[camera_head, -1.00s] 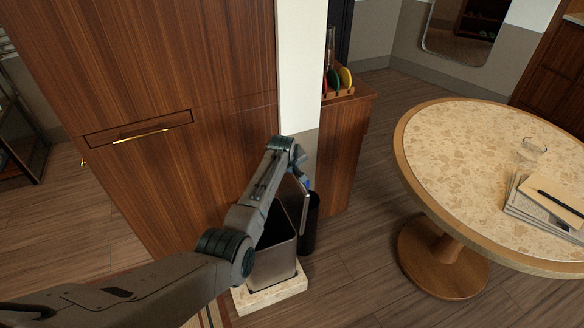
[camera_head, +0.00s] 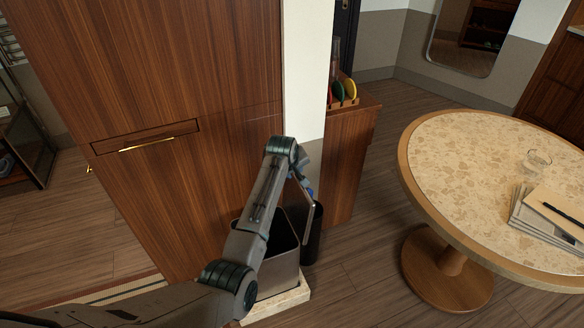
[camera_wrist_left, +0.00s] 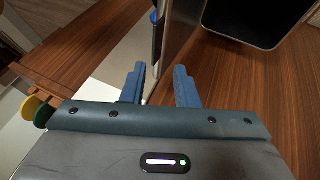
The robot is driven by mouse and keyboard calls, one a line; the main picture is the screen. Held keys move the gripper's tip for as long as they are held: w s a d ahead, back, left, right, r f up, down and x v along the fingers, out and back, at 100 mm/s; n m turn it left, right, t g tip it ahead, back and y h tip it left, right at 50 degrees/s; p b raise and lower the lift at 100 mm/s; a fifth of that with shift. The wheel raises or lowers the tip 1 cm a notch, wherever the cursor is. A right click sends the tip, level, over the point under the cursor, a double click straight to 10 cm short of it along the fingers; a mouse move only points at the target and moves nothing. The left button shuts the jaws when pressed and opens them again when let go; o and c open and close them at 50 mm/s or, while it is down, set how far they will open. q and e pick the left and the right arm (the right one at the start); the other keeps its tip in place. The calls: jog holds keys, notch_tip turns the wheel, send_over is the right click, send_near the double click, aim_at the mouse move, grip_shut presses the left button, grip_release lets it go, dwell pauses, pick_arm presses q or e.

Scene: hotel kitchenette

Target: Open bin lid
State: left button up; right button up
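The bin (camera_head: 279,271) is a brushed-metal box with a dark open top, below my left forearm in the head view. Its dark opening also shows at the upper right of the left wrist view (camera_wrist_left: 258,18). A thin upright panel, which looks like the raised lid (camera_head: 304,199), stands at the bin's right side. In the left wrist view the lid (camera_wrist_left: 183,27) is seen nearly edge-on, beyond the fingertips. My left gripper (camera_wrist_left: 160,84) has its blue fingers apart, with nothing clearly held between them; contact with the lid cannot be told. My right gripper is out of view.
The bin stands on a pale stone base (camera_head: 290,301). A dark cylinder (camera_head: 313,240) stands close on its right. A wooden cabinet (camera_head: 190,190) rises behind and left. A round table (camera_head: 440,150) with a glass and papers stands right, with open floor between.

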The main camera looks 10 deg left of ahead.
pick_arm(q)
jog(key=shift+v, duration=1.85)
jog(key=s+a+f+m+g, duration=0.1)
jog(key=s+a+f, duration=0.1)
jog(key=s+f, duration=0.85)
jog(key=s+a+f+m+g, duration=0.1)
jog(key=s+a+f+m, duration=0.35)
jog(key=f, duration=1.05)
jog(key=s+a+f+n+g, duration=0.1)
jog(key=s+f+n, duration=0.1)
jog(key=s+f, duration=0.9)
jog(key=s+a+f+m, duration=0.1)
jog(key=s+a+f, duration=0.2)
jog(key=s, duration=1)
jog(key=s+a+f+m+g+y, duration=0.1)
jog(key=s+a+f+m, duration=0.1)
jog(key=s+f, duration=0.6)
jog(key=s+a+f+m, duration=0.1)
jog(key=s+a+f, duration=0.2)
jog(key=s, duration=1.7)
notch_tip(320, 180, down, 3)
jog(key=shift+a+f+g+y, duration=0.25)
jog(key=shift+a+g+y, duration=0.05)
jog(key=shift+g, duration=0.1)
jog(key=shift+m, duration=0.25)
